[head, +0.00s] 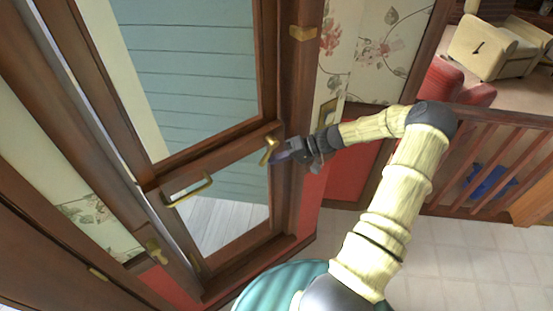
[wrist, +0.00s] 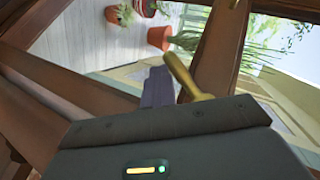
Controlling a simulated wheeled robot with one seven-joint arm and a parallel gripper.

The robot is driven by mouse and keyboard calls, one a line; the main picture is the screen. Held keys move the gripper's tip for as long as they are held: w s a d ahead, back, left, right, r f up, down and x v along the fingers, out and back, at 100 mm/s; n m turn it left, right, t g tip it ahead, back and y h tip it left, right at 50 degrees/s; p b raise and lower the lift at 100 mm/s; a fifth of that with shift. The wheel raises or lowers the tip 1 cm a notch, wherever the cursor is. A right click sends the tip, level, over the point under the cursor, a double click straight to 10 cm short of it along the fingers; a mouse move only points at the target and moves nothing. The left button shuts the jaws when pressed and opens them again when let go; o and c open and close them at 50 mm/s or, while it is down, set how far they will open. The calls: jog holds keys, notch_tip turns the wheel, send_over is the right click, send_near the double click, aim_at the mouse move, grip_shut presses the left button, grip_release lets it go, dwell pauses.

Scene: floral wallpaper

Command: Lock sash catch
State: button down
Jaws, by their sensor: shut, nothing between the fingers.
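A brass catch (head: 268,150) sits on the right side of the brown wooden window sash (head: 215,157), at the crossbar. My gripper (head: 281,156) is right beside it, with the fingertips close to the lever. In the wrist view the catch lever (wrist: 187,76) slants up just right of my shut, dark purple fingers (wrist: 157,87). The fingers hold nothing. I cannot tell whether they touch the lever. The base of the catch is hidden behind the gripper body in the wrist view.
A brass pull handle (head: 188,190) is on the same sash, to the left. Another brass fitting (head: 156,251) is lower left. A wooden railing (head: 490,165) stands at right, above open tiled floor (head: 450,255). Potted plants (wrist: 160,37) show beyond the glass.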

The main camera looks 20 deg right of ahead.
jog(key=a+m+y+b, duration=0.1)
jog(key=y+b, duration=0.1)
jog(key=a+r+m+t+y+b, duration=0.1)
jog(key=m+y+b, duration=0.1)
jog(key=y, duration=0.1)
jog(key=s+a+m+t+y+b, duration=0.1)
jog(key=y+b, duration=0.1)
jog(key=y, duration=0.1)
jog(key=shift+a+r+m, duration=0.3)
jog(key=shift+a+r, duration=0.05)
jog(key=shift+a+r+m+t+y, duration=0.15)
jog(key=shift+r+m+t+y, duration=0.2)
jog(key=shift+m+t+y, duration=0.2)
jog(key=shift+r, duration=0.15)
jog(key=shift+r+y, duration=0.15)
jog(key=shift+y, duration=0.1)
jog(key=b, duration=0.7)
send_near(266, 159)
jog(key=s+f, duration=0.2)
jog(key=shift+w+d+p, duration=0.2)
jog(key=shift+d+p, duration=0.05)
jog(key=shift+p, duration=0.05)
